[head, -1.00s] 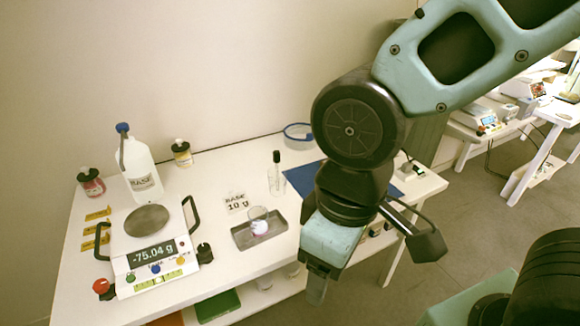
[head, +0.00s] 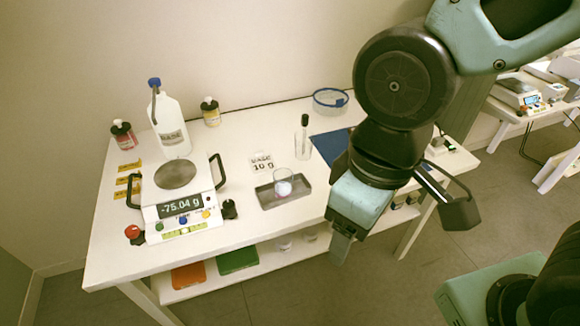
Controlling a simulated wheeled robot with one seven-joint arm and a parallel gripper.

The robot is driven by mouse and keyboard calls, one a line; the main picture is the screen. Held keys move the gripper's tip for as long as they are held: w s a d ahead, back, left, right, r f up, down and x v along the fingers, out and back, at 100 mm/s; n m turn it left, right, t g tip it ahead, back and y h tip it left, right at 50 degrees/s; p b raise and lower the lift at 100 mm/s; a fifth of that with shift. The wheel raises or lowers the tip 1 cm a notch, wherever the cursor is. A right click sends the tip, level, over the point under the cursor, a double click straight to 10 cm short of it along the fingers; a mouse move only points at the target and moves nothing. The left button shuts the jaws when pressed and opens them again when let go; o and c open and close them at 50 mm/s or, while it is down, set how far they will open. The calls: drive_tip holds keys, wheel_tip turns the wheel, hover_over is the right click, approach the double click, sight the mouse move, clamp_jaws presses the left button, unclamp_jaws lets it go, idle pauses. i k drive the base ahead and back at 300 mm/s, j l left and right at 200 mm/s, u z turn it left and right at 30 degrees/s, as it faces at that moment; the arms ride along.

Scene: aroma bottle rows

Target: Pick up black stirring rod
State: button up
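A thin upright piece with a black upper end (head: 305,121) stands in a clear narrow glass (head: 303,147) at the back middle of the white table; it looks like the black stirring rod, but its lower part is hard to make out. My gripper (head: 341,249) points down near the table's front edge, to the right of and in front of that glass, well apart from it. Its fingers are seen edge-on, so I cannot tell whether they are open. I see nothing held in it.
A grey tray (head: 266,199) holds a small beaker (head: 283,182). A scale (head: 182,205) reading -75.04 g and a white jug (head: 173,131) stand left. A blue mat (head: 327,146) lies partly behind my arm. A blue-rimmed round dish (head: 331,98) is at the back.

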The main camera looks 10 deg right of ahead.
sight(306, 117)
drive_tip(key=i+j+z, duration=0.1)
drive_tip(key=i+j, duration=0.7)
drive_tip(key=i, duration=0.1)
